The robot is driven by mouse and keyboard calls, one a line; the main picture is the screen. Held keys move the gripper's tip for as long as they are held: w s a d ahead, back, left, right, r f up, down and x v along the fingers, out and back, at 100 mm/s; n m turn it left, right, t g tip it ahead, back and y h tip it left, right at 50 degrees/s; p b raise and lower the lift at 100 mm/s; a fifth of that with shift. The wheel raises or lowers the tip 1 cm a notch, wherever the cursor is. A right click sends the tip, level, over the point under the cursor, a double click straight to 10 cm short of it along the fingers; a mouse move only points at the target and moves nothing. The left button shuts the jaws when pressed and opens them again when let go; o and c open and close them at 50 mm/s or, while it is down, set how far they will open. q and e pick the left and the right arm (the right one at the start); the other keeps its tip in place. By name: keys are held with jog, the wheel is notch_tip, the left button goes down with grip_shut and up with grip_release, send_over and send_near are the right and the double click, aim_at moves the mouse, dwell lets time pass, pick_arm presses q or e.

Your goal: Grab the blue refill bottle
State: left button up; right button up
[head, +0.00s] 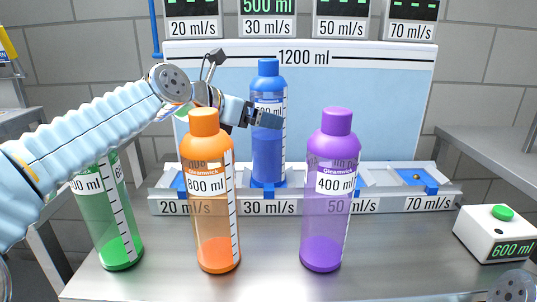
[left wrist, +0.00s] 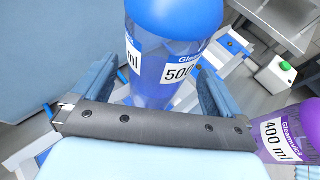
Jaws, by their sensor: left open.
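The blue bottle (head: 267,150) stands upright in the rack at the 30 ml/s place. Its label is partly covered by my gripper in the head view; in the left wrist view the blue bottle (left wrist: 158,75) shows a 500 label. My left gripper (head: 262,120) is open at the bottle's upper body. In the left wrist view its two fingers (left wrist: 158,88) lie on either side of the bottle, with visible gaps. My right gripper is not in view.
An orange bottle (head: 212,205), a purple bottle (head: 325,215) and a green bottle (head: 112,215) stand on the steel table in front of the rack (head: 390,203). A white box with a green button (head: 490,245) sits at the right. A panel stands behind.

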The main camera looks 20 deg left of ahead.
pick_arm(q)
jog(key=x, duration=0.4)
jog(key=shift+w+d, duration=0.1)
jog(key=shift+w, duration=0.1)
jog(key=c, duration=1.8)
